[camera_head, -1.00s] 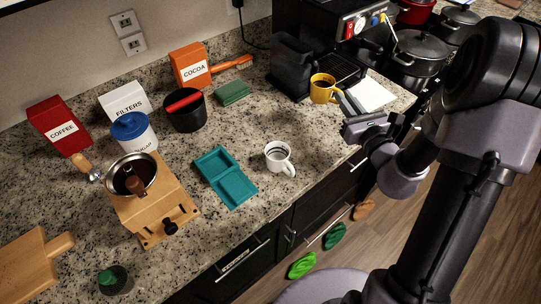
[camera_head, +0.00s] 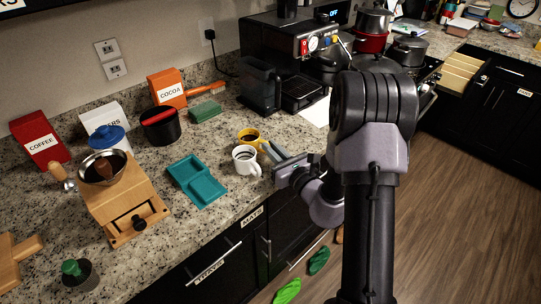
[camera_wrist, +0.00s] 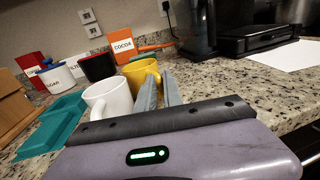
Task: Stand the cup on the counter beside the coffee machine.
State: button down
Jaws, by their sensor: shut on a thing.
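The yellow cup (camera_head: 249,136), dark inside, is upright just behind the white mug (camera_head: 245,162). My gripper (camera_head: 272,152) is shut on the yellow cup at its handle side. In the wrist view the fingers (camera_wrist: 159,92) reach the yellow cup (camera_wrist: 142,74), with the white mug (camera_wrist: 110,99) close on their left. The white mug hides part of the yellow cup, so I cannot tell if its base touches the counter or if the two touch. The black coffee machine (camera_head: 283,45) stands at the back, beyond the yellow cup.
A teal tray (camera_head: 197,182) lies left of the mugs. A green sponge (camera_head: 205,111), black canister (camera_head: 160,128) and cocoa box (camera_head: 167,89) stand behind. A white sheet (camera_head: 317,113) lies by the machine. Bare counter shows between the mugs and the machine. The counter's front edge is near my gripper.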

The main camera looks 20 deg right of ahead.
jog(key=shift+f, duration=0.1)
jog(key=shift+f, duration=0.2)
jog(key=c, duration=1.5)
grip_release()
jog(key=shift+r, duration=0.1)
